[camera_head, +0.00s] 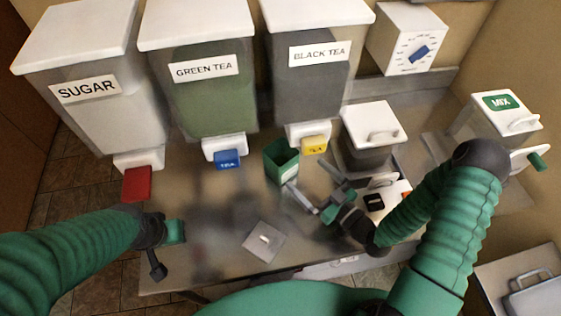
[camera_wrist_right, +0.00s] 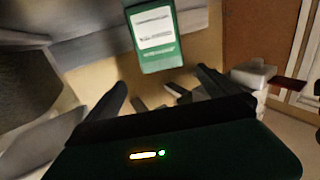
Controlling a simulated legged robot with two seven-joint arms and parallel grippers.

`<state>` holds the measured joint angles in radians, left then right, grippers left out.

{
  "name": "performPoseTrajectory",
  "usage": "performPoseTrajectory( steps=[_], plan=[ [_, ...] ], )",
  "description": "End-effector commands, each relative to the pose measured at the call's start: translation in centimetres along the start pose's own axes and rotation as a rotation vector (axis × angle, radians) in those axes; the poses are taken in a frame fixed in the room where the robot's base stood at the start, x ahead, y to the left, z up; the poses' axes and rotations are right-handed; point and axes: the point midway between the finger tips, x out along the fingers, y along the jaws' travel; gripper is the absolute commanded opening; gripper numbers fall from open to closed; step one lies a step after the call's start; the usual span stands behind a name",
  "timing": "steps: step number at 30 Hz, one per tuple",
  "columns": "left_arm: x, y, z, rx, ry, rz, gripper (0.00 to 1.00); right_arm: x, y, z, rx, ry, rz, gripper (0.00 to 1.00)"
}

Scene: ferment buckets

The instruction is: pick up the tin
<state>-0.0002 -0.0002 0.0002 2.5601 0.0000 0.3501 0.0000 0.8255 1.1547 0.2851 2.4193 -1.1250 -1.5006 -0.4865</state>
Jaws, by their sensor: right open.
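The tin (camera_head: 281,161) is a green, open-topped square container standing on the metal counter, in front of and between the green tea and black tea dispensers. In the right wrist view the tin (camera_wrist_right: 155,38) shows a white label and lies ahead of the fingers, between their lines. My right gripper (camera_head: 306,176) is open and empty, its fingers pointing at the tin from the lower right. One fingertip appears close to the tin's lower corner; I cannot tell whether they touch. My left gripper (camera_head: 164,250) is at the counter's left front, away from the tin; its jaw opening is unclear.
Behind stand the sugar (camera_head: 90,110), green tea (camera_head: 205,100) and black tea (camera_head: 312,85) dispensers with coloured taps. A square metal lid (camera_head: 264,242) lies on the front counter. A grey white-lidded container (camera_head: 371,140) stands right of the tin. The mix machine (camera_head: 500,115) is far right.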

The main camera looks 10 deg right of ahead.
Motion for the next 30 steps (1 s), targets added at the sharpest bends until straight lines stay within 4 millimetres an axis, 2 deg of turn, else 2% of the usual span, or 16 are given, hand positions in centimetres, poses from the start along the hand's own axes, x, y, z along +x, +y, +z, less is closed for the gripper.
performPoseTrajectory(
  steps=[3, 6, 13, 18, 22, 27, 30],
  plan=[
    [-0.9, 0.0, -0.2, 0.000, 0.000, 0.000, 0.00, 3.2, -0.1, -0.3, 0.001, 0.002, -0.003, 1.00],
    [-1.3, 0.0, -0.3, -0.001, 0.000, 0.000, 0.00, 5.3, -0.1, -0.2, 0.003, 0.001, -0.002, 1.00],
    [-1.9, 0.0, -0.5, 0.000, 0.000, 0.000, 0.00, 8.0, -0.2, 0.1, 0.005, 0.001, 0.000, 1.00],
    [-2.9, 0.0, -0.7, 0.000, 0.000, 0.000, 0.00, 11.0, -0.4, 0.8, 0.004, 0.001, -0.001, 1.00],
    [-2.9, 0.0, -0.7, 0.000, 0.000, 0.000, 0.00, 12.1, -0.3, 0.9, 0.003, -0.001, 0.000, 1.00],
    [-2.9, 0.0, -0.7, 0.000, 0.000, 0.000, 0.00, 12.1, -0.3, 1.0, 0.003, -0.001, 0.000, 1.00],
    [-2.8, 0.0, -0.7, -0.001, 0.000, 0.000, 0.00, 12.1, -0.3, 1.0, 0.004, 0.000, 0.000, 0.88]
  ],
)
